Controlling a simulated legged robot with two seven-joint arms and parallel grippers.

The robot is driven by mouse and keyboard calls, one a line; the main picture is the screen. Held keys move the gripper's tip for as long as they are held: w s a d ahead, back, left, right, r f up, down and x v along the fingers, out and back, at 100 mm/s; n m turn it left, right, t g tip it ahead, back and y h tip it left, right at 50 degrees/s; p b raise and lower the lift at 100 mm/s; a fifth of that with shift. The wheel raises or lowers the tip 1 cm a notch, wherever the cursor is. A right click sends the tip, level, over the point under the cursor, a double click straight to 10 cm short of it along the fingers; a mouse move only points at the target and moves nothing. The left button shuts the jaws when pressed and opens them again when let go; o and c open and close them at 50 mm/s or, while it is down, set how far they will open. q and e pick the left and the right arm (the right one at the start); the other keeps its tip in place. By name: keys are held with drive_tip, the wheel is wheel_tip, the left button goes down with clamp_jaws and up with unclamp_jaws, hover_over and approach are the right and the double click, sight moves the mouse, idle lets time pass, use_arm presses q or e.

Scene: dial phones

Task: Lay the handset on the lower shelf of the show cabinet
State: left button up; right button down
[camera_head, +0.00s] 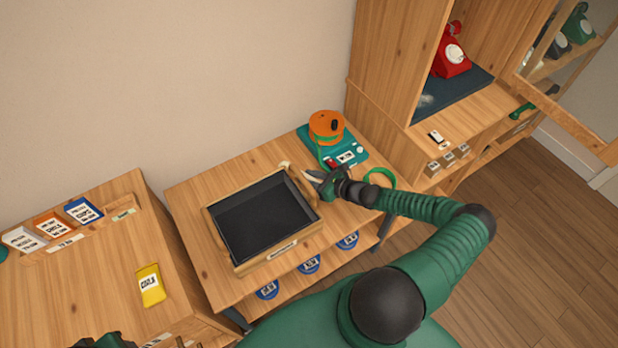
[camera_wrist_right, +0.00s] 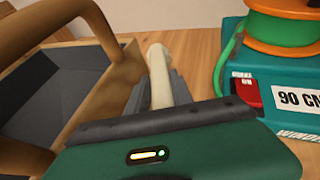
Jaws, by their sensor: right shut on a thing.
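My right gripper (camera_head: 315,180) is shut on a slim cream bar (camera_wrist_right: 158,76) between the tray's right side and the teal device. The cream bar has a rounded end, which also shows in the head view (camera_head: 285,165); I cannot tell whether it is the handset. The wooden cabinet (camera_head: 397,95) stands at the right, with a red dial phone (camera_head: 452,57) on a dark blue mat (camera_head: 440,100). A green handset-like thing (camera_head: 521,111) is at its right, below the open door frame. The lower shelf is mostly hidden. My left gripper (camera_head: 103,342) is cut off at the bottom edge.
A wooden tray (camera_head: 283,261) with a dark, empty inside is on the bench. A teal device (camera_head: 350,152) with an orange reel (camera_head: 326,126) stands behind my right gripper. A green cord loop (camera_head: 391,180) is beside it. The open door (camera_head: 575,122) juts out at the right.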

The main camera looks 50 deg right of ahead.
drive_tip(key=c, duration=1.1)
unclamp_jaws()
drive_tip(key=shift+d+f, duration=0.2)
drive_tip(key=shift+d, duration=0.05)
drive_tip(key=shift+a+r, duration=0.1)
drive_tip(key=shift+a, duration=0.05)
